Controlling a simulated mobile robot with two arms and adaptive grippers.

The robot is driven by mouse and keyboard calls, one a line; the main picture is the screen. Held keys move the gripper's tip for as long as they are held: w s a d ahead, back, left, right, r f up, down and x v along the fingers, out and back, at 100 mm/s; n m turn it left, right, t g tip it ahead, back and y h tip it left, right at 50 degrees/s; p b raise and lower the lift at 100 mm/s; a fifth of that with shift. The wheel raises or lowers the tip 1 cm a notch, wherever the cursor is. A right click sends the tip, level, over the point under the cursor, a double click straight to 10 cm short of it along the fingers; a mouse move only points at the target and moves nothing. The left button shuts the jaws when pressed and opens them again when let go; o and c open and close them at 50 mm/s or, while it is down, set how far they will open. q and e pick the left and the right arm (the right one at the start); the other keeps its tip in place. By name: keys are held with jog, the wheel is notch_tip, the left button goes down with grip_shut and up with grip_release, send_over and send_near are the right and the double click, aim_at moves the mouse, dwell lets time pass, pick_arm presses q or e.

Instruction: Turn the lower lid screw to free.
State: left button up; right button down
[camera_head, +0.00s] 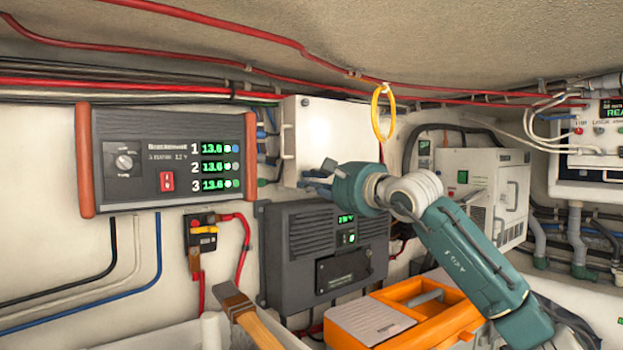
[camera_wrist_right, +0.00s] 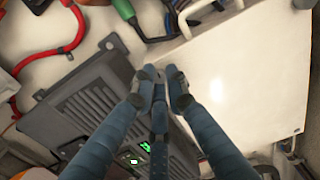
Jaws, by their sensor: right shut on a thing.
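My right gripper (camera_head: 308,180) reaches the lower left corner of this lid. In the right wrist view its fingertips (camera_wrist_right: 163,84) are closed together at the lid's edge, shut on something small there. This fits the lower lid screw, but the fingers hide it, so its angle cannot be seen. My left gripper is not in view.
A dark grey charger (camera_head: 295,235) sits directly below the white box, close under my right gripper. A yellow ring (camera_head: 383,112) hangs to its right. A panel with green readouts (camera_head: 140,165) is at left. An orange toolbox (camera_head: 455,320) and a hammer (camera_head: 240,305) are below.

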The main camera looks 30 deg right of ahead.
jog(key=shift+f+n+p, duration=0.1)
jog(key=shift+n+p, duration=0.35)
jog(key=shift+n, duration=1.15)
jog(key=c, duration=1.7)
grip_release()
jog(key=shift+a, duration=0.1)
jog(key=shift+c, duration=0.2)
jog(key=s, duration=1.2)
jog(key=shift+d, duration=0.45)
